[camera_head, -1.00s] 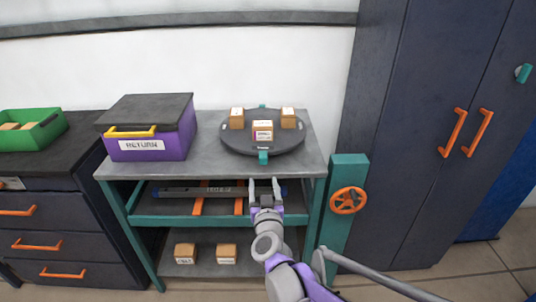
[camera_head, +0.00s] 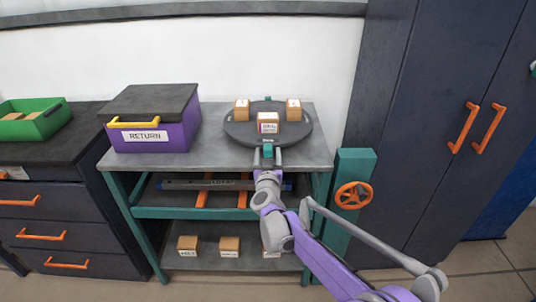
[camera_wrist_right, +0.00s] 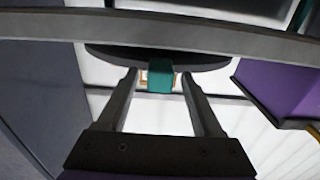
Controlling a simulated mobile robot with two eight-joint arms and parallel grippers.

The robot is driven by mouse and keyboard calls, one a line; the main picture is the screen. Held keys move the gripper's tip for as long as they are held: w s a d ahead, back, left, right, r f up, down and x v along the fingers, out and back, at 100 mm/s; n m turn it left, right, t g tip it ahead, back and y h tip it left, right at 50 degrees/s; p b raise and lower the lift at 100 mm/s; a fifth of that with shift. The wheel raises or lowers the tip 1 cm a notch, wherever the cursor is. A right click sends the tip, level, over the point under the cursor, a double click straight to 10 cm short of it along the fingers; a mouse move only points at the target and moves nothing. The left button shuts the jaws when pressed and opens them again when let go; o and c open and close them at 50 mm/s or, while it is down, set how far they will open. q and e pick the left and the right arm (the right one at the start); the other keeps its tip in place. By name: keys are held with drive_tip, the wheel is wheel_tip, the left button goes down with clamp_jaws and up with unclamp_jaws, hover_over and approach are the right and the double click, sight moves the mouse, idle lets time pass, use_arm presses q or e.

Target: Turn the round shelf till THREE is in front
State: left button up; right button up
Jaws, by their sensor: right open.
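The round shelf (camera_head: 238,131) is a dark disc on the grey table top, with several small cardboard boxes on it. A box with a label (camera_head: 268,123) stands at its front; the print is too small to read. A teal knob (camera_head: 267,151) sticks out at the disc's front rim. My right gripper (camera_head: 267,160) is at the table's front edge, just at this knob. In the right wrist view the knob (camera_wrist_right: 160,76) shows between the open fingers, beyond their tips or level with them; I cannot tell whether they touch it. My left gripper is not in view.
A purple RETURN box (camera_head: 165,138) with a black lid stands left of the disc. The table edge (camera_head: 200,165) lies right by my right gripper. A teal post with an orange wheel (camera_head: 353,195) stands to the right, before dark cabinets (camera_head: 420,120).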

clamp_jaws()
idle(0.4)
idle(1.1)
